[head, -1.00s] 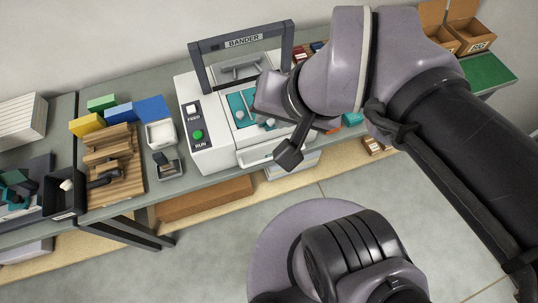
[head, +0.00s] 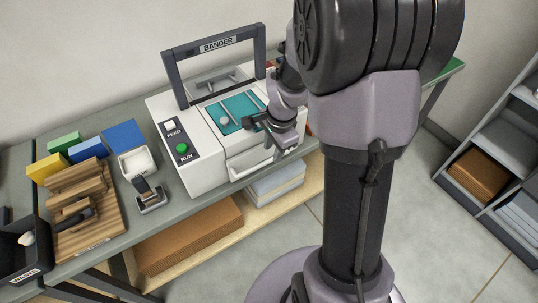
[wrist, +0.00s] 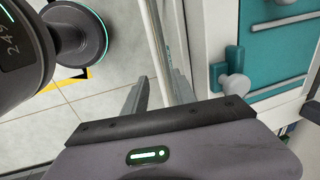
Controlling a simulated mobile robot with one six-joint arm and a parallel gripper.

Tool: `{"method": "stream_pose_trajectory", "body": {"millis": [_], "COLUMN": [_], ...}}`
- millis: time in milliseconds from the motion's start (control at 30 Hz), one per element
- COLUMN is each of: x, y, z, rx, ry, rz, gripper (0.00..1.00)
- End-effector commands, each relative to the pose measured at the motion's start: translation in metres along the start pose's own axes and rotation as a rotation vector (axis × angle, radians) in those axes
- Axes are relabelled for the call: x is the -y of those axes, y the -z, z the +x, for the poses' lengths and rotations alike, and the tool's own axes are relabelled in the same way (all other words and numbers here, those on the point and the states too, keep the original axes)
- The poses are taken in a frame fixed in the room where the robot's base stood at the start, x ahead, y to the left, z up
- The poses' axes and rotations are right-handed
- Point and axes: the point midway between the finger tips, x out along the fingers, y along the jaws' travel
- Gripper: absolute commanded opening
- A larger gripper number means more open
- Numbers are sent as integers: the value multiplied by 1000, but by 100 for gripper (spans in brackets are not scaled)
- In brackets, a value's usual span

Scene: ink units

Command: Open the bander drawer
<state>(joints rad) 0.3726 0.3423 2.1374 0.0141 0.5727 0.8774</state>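The bander (head: 215,165) is a white machine with a dark labelled frame, standing on the grey bench. Its drawer (head: 245,160) is in the front and looks shut. A pale bar handle (head: 250,172) runs across the drawer front. My gripper (head: 278,140) is at the right part of the drawer front, close to the handle; its fingertips are hard to make out there. In the wrist view my gripper (wrist: 158,92) has its fingers apart, with the pale handle bar (wrist: 153,40) running between them. I cannot tell whether either finger touches it.
The feed and run buttons (head: 182,148) are left of the teal bed (head: 235,110). A white tray (head: 136,162), a small stand (head: 150,194) and a wooden rack (head: 85,210) lie left on the bench. Floor in front is free; a shelf (head: 495,165) stands right.

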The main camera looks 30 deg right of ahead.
Motion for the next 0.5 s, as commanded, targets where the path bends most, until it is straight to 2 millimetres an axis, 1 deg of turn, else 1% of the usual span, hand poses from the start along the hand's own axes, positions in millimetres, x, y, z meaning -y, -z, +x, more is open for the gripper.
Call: {"method": "stream_pose_trajectory", "body": {"millis": [33, 100, 200, 300, 500], "x": [-1, -1, 0, 0, 0], "y": [0, 0, 0, 0, 0], "z": [12, 21, 28, 31, 31], "rx": [0, 1, 0, 0, 0], "ry": [-1, -1, 0, 0, 1], "rz": [-1, -1, -1, -1, -1], "gripper": [33, 33, 33, 33, 33]}}
